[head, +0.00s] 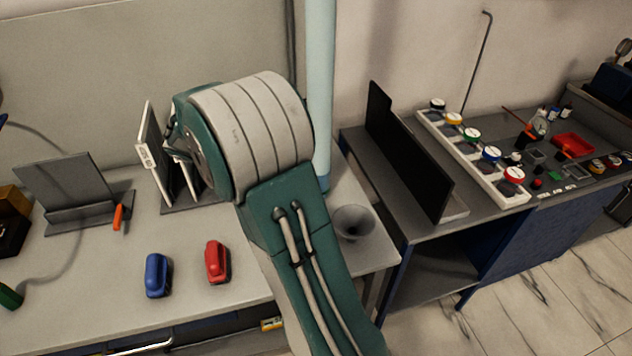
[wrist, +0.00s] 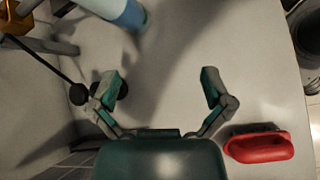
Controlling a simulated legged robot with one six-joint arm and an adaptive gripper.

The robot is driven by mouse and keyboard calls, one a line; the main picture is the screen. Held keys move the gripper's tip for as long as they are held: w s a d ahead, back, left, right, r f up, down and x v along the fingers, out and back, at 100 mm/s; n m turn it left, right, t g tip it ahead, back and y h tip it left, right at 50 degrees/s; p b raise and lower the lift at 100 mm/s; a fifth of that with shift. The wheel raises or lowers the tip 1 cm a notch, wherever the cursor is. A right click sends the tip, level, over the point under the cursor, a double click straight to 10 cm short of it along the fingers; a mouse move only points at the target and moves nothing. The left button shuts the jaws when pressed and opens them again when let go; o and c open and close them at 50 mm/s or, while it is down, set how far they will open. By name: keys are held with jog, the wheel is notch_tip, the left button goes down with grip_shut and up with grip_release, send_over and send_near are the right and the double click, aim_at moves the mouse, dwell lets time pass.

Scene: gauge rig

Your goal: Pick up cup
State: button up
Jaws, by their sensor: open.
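The cup (head: 352,223) is a dark grey, round, wide-mouthed vessel near the right end of the light grey bench (head: 100,262). It stands just to the right of my arm in the head view, in front of the light blue pipe. My gripper (wrist: 160,84) is open and empty in the wrist view, its two fingers spread above the bare bench top. In the head view my gripper is hidden behind my own arm.
A red object (head: 217,262) and a blue one (head: 158,275) lie on the bench; the red one also shows beside my gripper (wrist: 260,147). The light blue pipe (head: 320,90) rises behind the cup. A second, darker bench with a black panel (head: 405,150) stands right.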

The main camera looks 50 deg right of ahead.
jog(key=w+d+f+n+g+h, duration=0.1)
jog(key=d+f, duration=0.2)
jog(key=w+d+f+n+h, duration=0.1)
jog(key=w+d+f, duration=0.1)
jog(key=d+f, duration=0.2)
jog(key=w+d+f+n+g+h, duration=0.1)
jog(key=d+f+n, duration=0.1)
jog(key=d+f, duration=0.1)
jog(key=shift+w+d+f+g, duration=0.1)
jog(key=shift+d+f+g, duration=0.05)
jog(key=shift+f, duration=0.2)
jog(key=shift+w+d+f+g, duration=0.1)
jog(key=shift+f+g, duration=0.05)
jog(key=shift+f, duration=0.2)
jog(key=shift+s+f, duration=0.2)
jog(key=shift+s, duration=0.25)
jog(key=x, duration=0.8)
jog(key=shift+d+r, duration=0.15)
jog(key=shift+d, duration=0.2)
jog(key=shift+s+d, duration=0.2)
jog(key=shift+s, duration=0.05)
jog(key=shift+a, duration=0.1)
jog(key=shift+c, duration=0.3)
jog(key=c, duration=0.6)
jog(key=shift+d, duration=0.25)
jog(key=shift+c, duration=0.6)
